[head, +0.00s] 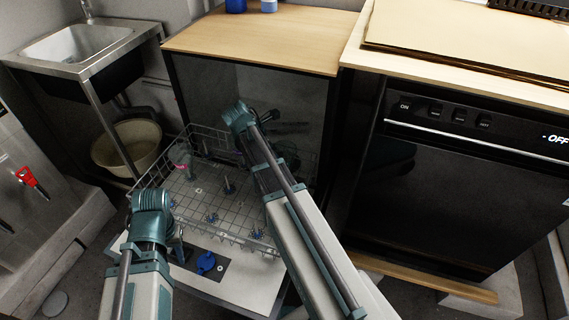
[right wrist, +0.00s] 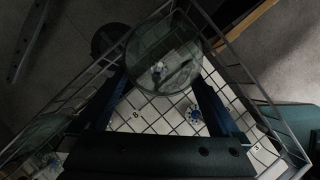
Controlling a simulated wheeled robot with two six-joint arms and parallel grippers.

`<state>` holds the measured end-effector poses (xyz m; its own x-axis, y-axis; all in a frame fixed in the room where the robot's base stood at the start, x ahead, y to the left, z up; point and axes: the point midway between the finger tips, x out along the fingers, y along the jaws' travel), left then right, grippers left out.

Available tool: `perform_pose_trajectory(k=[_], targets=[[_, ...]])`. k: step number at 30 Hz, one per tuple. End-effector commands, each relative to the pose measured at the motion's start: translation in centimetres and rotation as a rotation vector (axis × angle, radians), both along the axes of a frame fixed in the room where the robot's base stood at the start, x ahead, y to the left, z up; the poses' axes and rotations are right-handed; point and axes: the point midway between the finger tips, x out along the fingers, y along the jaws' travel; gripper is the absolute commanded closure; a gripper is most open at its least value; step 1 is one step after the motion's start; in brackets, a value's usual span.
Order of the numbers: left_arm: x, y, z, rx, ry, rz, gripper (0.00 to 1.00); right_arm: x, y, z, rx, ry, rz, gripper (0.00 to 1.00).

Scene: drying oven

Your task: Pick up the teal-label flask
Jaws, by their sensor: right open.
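A clear round glass flask (right wrist: 165,50) shows in the right wrist view, standing in the wire rack (right wrist: 255,82). No label colour can be made out on it, so I cannot tell if it is the teal-label one. My right gripper (right wrist: 163,78) is open, its dark blue fingers either side of the flask's near part; I see no closing contact. Another glass vessel with a pink mark (head: 181,157) stands at the rack's left. My left gripper (head: 176,244) is low at the rack's front-left, its jaws unclear.
The wire rack (head: 158,178) is pulled out over an open door (head: 258,280), with several blue-based pegs inside. A black oven (head: 450,190) stands at right, a wooden-topped cabinet (head: 270,38) behind, a sink (head: 75,45) and a bucket (head: 128,145) at left.

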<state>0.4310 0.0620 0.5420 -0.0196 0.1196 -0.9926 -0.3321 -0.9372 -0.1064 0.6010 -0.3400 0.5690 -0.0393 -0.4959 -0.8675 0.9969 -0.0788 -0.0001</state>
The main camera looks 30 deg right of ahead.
Motion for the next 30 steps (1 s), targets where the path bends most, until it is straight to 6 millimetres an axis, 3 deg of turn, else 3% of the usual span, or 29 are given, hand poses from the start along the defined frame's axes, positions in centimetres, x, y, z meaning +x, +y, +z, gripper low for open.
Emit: perform_pose_trajectory(k=[7, 18, 26, 30], targets=[[0.0, 0.0, -0.6, 0.000, 0.000, -0.001, 0.60, 0.0, -0.3, -0.6, 0.000, 0.000, 0.000, 0.00], [0.0, -0.1, -4.4, -0.006, 0.000, -0.008, 0.60, -0.2, -2.8, -4.3, 0.000, 0.000, -0.001, 0.00], [0.0, -0.1, -4.3, -0.006, 0.000, -0.009, 0.60, -0.3, -3.0, -4.2, 0.000, 0.000, 0.001, 0.00], [0.0, -0.1, -4.3, -0.006, 0.000, -0.009, 0.60, -0.3, -2.9, -4.2, 0.000, 0.000, 0.000, 0.22]])
